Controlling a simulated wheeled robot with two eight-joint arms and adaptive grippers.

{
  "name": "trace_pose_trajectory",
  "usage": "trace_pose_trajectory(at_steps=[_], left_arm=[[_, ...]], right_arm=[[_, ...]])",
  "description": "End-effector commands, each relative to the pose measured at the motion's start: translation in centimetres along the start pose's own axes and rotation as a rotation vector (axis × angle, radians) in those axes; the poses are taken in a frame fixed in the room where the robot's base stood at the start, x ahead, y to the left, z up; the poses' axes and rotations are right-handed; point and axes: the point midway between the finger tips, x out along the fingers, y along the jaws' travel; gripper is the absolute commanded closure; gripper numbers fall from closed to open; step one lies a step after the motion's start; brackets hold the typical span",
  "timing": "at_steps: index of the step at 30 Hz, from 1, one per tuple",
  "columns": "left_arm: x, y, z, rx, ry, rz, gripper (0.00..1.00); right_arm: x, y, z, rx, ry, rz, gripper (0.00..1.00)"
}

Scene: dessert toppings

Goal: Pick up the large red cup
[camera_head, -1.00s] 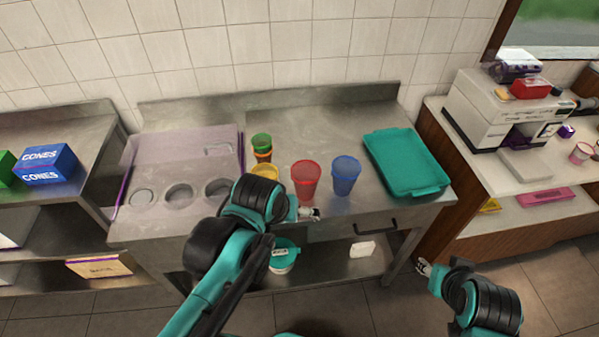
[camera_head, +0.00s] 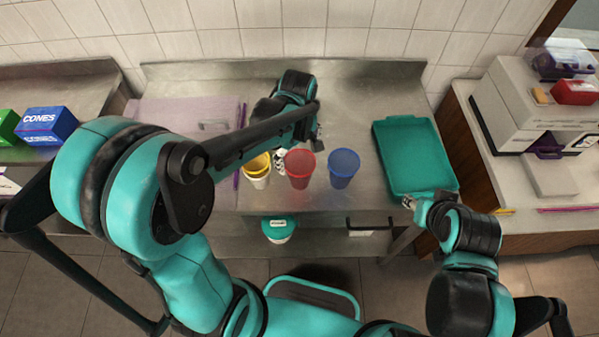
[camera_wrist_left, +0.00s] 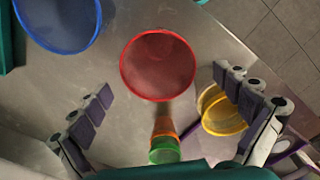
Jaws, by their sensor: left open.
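The large red cup (camera_head: 299,170) stands upright on the steel counter between a yellow cup (camera_head: 257,170) and a blue cup (camera_head: 344,168). My left gripper (camera_head: 299,149) is open behind the red cup, its fingers spread to the two sides. In the left wrist view, the red cup's round mouth (camera_wrist_left: 157,64) shows ahead of and between the spread, empty fingers (camera_wrist_left: 162,86). Whether a finger touches the cup cannot be told. My right gripper (camera_head: 410,203) is by the front edge of the teal tray; its jaws are too small to read.
The teal tray (camera_head: 382,150) lies right of the blue cup. Counter between them is clear.

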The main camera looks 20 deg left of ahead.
Motion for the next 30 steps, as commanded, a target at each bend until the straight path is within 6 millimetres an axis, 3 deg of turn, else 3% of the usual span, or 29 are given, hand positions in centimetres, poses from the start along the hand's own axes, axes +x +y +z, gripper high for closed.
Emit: trace_pose_trajectory(at_steps=[1,6,14,15,20,21,30], left_arm=[[1.2,0.2,0.3,0.002,0.000,0.000,0.00],[3.2,0.2,0.4,0.000,0.000,0.001,0.00],[3.5,0.2,0.4,0.001,0.000,0.001,0.00],[3.5,0.2,0.4,0.001,0.000,0.001,0.03],[3.5,0.2,0.4,0.001,0.000,0.001,0.45],[3.5,0.2,0.4,0.001,0.000,0.001,0.49],[3.4,0.2,0.4,0.001,0.000,0.001,0.50]], right_arm=[[0.5,0.0,0.3,0.000,0.000,0.000,0.60],[1.0,0.0,0.7,0.000,0.000,0.000,0.60],[1.0,0.0,0.7,0.000,0.000,0.000,0.60],[1.0,0.0,0.7,0.000,0.000,0.000,0.60],[1.0,0.0,0.7,0.000,0.000,0.000,0.60],[1.0,0.0,0.7,0.000,0.000,0.000,0.60],[0.9,0.0,0.7,0.000,0.000,0.000,0.60]])
